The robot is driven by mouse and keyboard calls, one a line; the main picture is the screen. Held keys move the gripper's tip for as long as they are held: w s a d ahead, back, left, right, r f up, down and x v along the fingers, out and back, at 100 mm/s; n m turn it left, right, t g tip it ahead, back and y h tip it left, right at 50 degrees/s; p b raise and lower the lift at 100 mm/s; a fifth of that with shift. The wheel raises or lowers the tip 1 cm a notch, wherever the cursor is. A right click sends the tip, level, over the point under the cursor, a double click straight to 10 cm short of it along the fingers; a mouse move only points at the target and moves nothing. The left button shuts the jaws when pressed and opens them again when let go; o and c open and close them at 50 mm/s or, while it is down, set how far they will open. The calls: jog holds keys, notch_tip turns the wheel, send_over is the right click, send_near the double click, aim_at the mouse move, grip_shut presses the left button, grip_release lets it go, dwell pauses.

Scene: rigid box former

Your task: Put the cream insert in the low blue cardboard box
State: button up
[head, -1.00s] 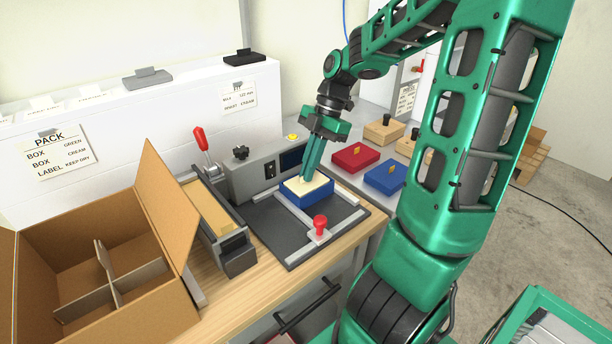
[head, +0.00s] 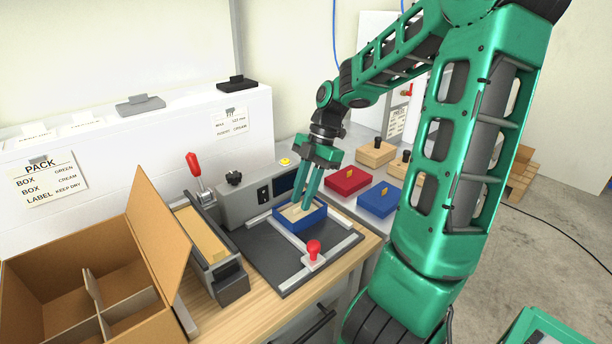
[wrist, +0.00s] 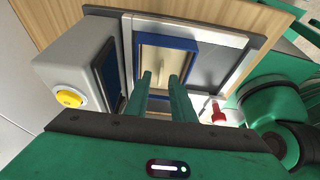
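The low blue cardboard box (head: 312,222) sits on the dark plate, against the pale fence strips. The cream insert (head: 291,212) lies inside it, below the blue rim. In the wrist view the blue box (wrist: 165,41) frames the cream insert (wrist: 181,60), which has a small upright tab in its middle. My gripper (head: 303,207) points down over the box. In the wrist view its two green fingers (wrist: 161,76) stand apart, with empty space between them, and the tab shows beyond the fingertips. The fingers hide part of the insert and the box's near side.
A grey machine (head: 245,205) with a yellow button is behind the box. An open carton (head: 165,240) with dividers is at left.

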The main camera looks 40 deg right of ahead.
jog(key=v, duration=1)
jog(key=s+a+f+m+h, duration=0.2)
jog(key=s+f+m, duration=0.1)
jog(key=s+m, duration=0.7)
jog(key=s+a+f+m+h, duration=0.2)
jog(key=s+a+f+m, duration=0.1)
jog(key=s+m, duration=0.8)
jog(key=m, duration=0.3)
jog(key=shift+m, duration=0.4)
jog(key=shift+w+f, duration=0.3)
jog(key=shift+w, duration=0.25)
